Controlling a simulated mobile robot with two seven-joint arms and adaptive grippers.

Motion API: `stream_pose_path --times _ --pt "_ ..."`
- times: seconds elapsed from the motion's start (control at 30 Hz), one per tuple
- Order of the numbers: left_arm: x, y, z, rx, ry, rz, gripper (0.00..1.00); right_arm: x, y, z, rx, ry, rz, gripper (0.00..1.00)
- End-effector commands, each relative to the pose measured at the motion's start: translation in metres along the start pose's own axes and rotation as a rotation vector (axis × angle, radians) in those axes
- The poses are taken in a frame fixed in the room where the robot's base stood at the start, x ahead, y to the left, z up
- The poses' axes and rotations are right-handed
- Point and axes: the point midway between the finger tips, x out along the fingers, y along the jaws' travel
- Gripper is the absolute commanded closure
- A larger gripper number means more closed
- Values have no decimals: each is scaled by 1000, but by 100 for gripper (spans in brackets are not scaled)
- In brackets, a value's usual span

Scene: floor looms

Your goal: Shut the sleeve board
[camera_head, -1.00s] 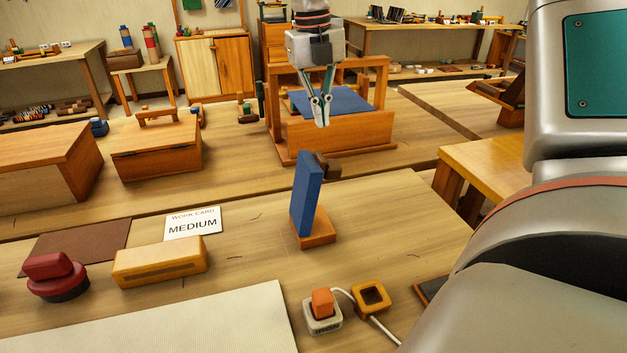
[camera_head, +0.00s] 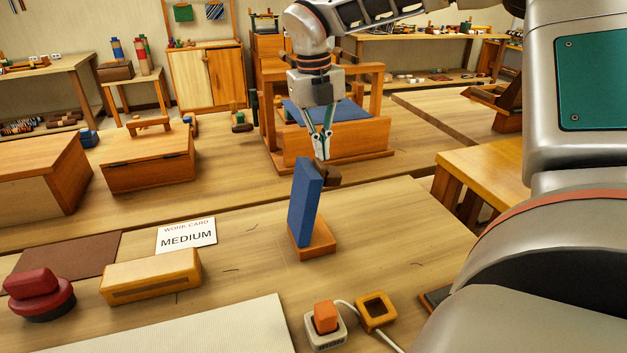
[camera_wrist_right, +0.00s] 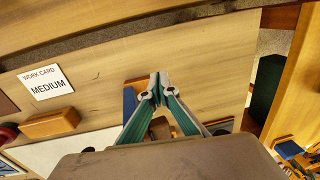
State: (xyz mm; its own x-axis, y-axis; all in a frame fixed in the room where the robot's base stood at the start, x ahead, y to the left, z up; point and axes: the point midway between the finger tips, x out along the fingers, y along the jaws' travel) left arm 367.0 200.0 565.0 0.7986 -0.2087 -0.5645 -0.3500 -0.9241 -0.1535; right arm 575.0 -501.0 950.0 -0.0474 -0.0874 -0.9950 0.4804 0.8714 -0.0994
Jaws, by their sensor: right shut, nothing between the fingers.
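The sleeve board (camera_head: 304,203) is a blue panel standing nearly upright on a small wooden base (camera_head: 314,246), on the near table. It shows as a blue strip in the right wrist view (camera_wrist_right: 130,103). A dark brown block (camera_head: 328,174) sits behind its right edge. My right gripper (camera_head: 322,155) points down, shut and empty, just above and behind the top of the panel in the head view. In the wrist view its fingertips (camera_wrist_right: 158,88) are together, right of the panel. I cannot tell if they touch it. My left gripper is not in view.
A work card reading MEDIUM (camera_head: 187,236), a yellow-brown block (camera_head: 150,277) and a red-handled object (camera_head: 38,294) lie to the left. A switch box with an orange button (camera_head: 325,325) and a yellow square ring (camera_head: 376,311) are in front. A wooden loom frame (camera_head: 340,135) stands behind.

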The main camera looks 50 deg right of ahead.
Motion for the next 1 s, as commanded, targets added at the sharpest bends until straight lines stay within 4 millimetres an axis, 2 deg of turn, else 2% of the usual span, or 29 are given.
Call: stream_pose_path --times 0.53,1.0 --pt "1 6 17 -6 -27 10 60 -8 20 0 0 1 -2 100" --pt "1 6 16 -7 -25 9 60 -12 25 0 0 0 -1 100"
